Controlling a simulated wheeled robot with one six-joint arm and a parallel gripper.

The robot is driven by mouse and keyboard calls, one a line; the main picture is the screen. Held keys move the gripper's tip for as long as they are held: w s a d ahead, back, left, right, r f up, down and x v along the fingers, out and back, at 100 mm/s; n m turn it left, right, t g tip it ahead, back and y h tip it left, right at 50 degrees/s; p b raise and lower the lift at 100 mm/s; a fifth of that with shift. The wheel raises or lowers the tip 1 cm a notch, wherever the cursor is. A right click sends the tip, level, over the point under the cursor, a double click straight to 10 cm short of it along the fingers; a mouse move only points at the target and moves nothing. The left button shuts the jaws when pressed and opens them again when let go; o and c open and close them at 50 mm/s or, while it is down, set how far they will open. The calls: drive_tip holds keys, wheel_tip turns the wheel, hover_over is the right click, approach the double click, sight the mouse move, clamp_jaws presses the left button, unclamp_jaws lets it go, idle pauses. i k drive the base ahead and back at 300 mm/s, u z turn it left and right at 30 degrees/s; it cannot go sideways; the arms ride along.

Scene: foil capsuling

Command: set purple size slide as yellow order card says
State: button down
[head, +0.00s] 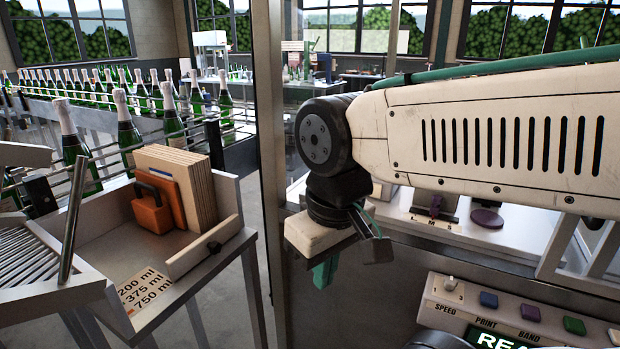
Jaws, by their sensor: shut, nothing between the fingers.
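The purple size slide (436,205) stands on a small plate marked L, M, S on the grey machine top, right of and behind my gripper. It sits near the middle letter M, though its exact setting is hard to read. My arm crosses just above it. My gripper (325,272) hangs left of the slide, its green fingers pointing down, shut and empty. It is clear of the slide. I cannot make out a yellow order card. A sloped tray at left bears a tan label (146,290) reading 200 ml, 375 ml and 750 ml.
A purple disc (487,218) lies right of the slide. A control panel (530,312) with a toggle and coloured buttons is at the lower right. A tall post (270,150) stands left of my gripper. The tray holds an orange block (152,207) and wooden boards (178,180).

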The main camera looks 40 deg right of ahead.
sight(437, 200)
drive_tip(key=z, duration=0.1)
drive_tip(key=k, duration=1)
drive_tip(key=z, duration=0.7)
drive_tip(key=i, duration=0.4)
drive_tip(key=z, duration=0.45)
